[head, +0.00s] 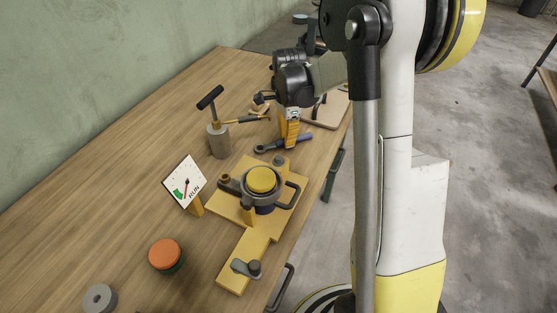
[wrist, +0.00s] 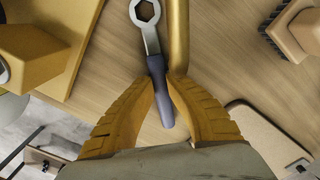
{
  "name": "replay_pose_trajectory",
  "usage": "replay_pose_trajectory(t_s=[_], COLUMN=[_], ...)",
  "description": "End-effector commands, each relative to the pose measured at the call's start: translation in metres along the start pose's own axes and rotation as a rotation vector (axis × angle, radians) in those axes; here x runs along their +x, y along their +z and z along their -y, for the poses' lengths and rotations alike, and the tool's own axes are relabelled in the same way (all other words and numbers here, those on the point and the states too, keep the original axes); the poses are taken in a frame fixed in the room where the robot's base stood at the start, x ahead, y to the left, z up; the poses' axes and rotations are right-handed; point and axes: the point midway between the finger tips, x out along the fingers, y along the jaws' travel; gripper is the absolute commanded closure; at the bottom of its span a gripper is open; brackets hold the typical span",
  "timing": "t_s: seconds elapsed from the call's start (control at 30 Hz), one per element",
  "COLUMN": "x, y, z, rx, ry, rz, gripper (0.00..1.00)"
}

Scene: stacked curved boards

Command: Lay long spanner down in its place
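The long spanner (head: 283,143) has a grey ring end and a dark blue handle. In the head view it is low over the wooden table or on it; I cannot tell whether it touches. My gripper (head: 289,142) points down over its handle. In the wrist view the spanner (wrist: 156,62) points away from me, ring end at the top. The yellow fingers of my gripper (wrist: 161,80) press on both sides of its handle. No separate marked place for the spanner is clear in these views.
A yellow fixture board (head: 228,203) with a round yellow-topped part stands nearer me. A dial sign (head: 185,182), a grey cylinder with a black T-handle (head: 219,141) and an orange button (head: 165,254) are to the left. A light board (head: 326,113) lies beyond my gripper.

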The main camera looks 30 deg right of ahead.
Motion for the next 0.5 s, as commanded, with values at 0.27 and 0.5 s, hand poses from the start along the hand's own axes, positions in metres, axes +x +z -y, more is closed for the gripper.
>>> replay_pose_trajectory(t_s=[0.27, 0.5], x=[0.0, -0.013], y=[0.0, 0.0], z=[0.0, 0.0], rx=[0.0, 0.0], ry=[0.0, 0.0], rz=[0.0, 0.0], gripper=[0.66, 0.66])
